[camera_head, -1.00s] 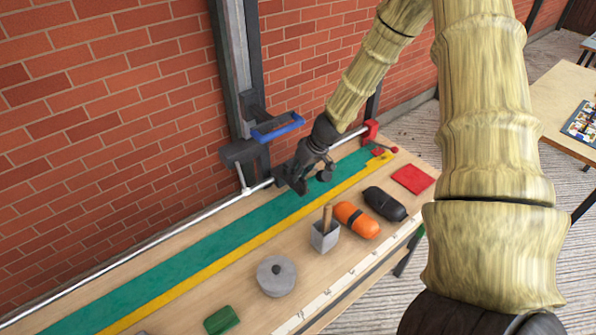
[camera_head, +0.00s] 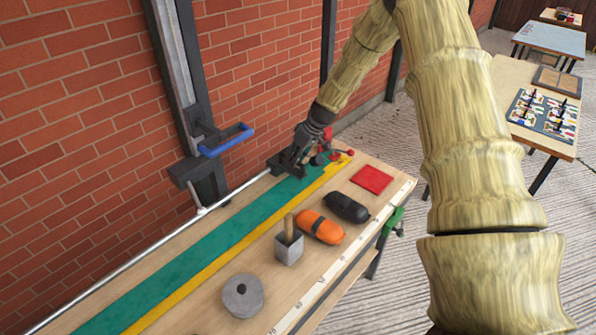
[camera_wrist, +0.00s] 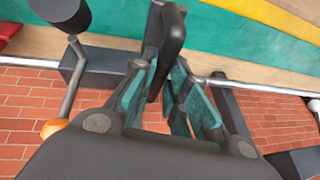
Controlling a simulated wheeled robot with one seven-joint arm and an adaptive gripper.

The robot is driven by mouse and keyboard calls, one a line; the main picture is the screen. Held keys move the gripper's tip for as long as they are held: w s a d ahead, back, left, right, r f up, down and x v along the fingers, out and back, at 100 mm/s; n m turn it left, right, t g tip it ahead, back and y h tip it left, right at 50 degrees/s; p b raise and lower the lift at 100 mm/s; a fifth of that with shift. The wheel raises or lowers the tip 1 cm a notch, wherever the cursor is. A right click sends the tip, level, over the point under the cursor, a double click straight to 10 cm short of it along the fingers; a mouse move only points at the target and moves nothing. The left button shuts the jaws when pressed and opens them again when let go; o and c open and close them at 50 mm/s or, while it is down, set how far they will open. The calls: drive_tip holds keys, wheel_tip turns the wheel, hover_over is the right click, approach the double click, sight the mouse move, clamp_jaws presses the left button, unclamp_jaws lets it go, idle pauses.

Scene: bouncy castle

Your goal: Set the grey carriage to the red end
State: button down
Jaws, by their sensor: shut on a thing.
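The grey carriage (camera_head: 279,167) is on the metal rail (camera_head: 150,235) along the wall side of the bench, close to the red end (camera_head: 326,139) at the far end. My gripper (camera_head: 297,163) is at the carriage. In the wrist view my gripper (camera_wrist: 172,82) has its fingers closed around the upright dark fin of the carriage (camera_wrist: 173,38). My gripper partly hides the carriage in the head view. Whether the carriage touches the red end cannot be told.
Green and yellow strips (camera_head: 215,247) run along the bench. A red pad (camera_head: 371,180), black bundle (camera_head: 347,206), orange bundle (camera_head: 320,226), grey holder (camera_head: 289,249) and round grey weight (camera_head: 243,295) lie on the open side. A blue-handled bracket (camera_head: 226,142) juts from the wall post.

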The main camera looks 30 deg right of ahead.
drive_tip(key=d, duration=0.1)
drive_tip(key=w+d, duration=0.1)
drive_tip(key=d, duration=0.1)
drive_tip(key=d+b, duration=0.1)
drive_tip(key=d, duration=0.1)
drive_tip(key=shift+w+r, duration=0.1)
drive_tip(key=shift+w, duration=0.25)
drive_tip(key=c, duration=1.7)
unclamp_jaws()
drive_tip(key=shift+d, duration=0.1)
drive_tip(key=shift+o, duration=1.4)
drive_tip(key=shift+d, duration=0.1)
drive_tip(key=shift+a, duration=0.2)
drive_tip(key=v, duration=1.2)
drive_tip(key=shift+d, duration=0.2)
